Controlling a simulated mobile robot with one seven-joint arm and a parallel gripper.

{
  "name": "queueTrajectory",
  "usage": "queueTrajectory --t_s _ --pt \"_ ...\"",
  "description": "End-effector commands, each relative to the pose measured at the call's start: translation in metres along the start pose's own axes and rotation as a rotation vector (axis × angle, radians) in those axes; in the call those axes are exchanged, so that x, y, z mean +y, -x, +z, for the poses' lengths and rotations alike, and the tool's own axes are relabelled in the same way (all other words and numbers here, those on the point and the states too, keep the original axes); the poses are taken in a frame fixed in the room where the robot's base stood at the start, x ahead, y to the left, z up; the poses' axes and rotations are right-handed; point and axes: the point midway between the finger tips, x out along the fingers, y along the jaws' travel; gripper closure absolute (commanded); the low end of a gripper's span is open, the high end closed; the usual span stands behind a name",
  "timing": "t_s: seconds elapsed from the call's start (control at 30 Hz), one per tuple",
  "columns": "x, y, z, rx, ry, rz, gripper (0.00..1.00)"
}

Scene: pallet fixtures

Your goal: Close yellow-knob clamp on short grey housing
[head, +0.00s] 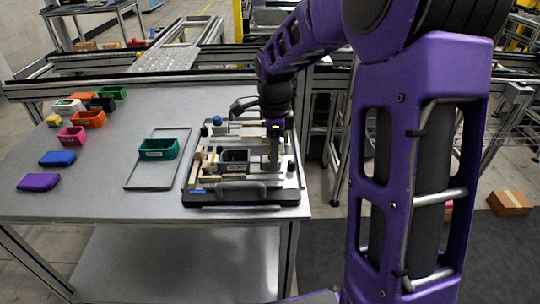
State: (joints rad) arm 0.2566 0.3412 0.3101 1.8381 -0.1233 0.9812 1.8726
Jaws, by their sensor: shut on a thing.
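The short grey housing (235,157) appears as a dark grey open box seated in the pallet fixture (245,196) at the right end of the table, with a small label on its front. My gripper (274,158) points down over the right side of the fixture, just right of the housing. It is shut on what seems to be the yellow-knob clamp; the fingers hide the knob and most of the lever, so I cannot tell the clamp's angle. A blue knob (217,120) stands at the fixture's back left.
A green bin (158,149) stands on a grey tray (134,186) left of the fixture. Several coloured bins and blocks, including a blue one (57,158) and a purple one (38,182), lie further left. The table's front middle is clear. A rail runs behind.

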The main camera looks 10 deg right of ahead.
Motion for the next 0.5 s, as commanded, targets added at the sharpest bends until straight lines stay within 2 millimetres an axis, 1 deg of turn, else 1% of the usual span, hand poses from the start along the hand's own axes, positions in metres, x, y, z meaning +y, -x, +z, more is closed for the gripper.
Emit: queueTrajectory --t_s 0.5 --pt "0.000 0.001 0.018 -0.002 0.002 -0.001 1.00"
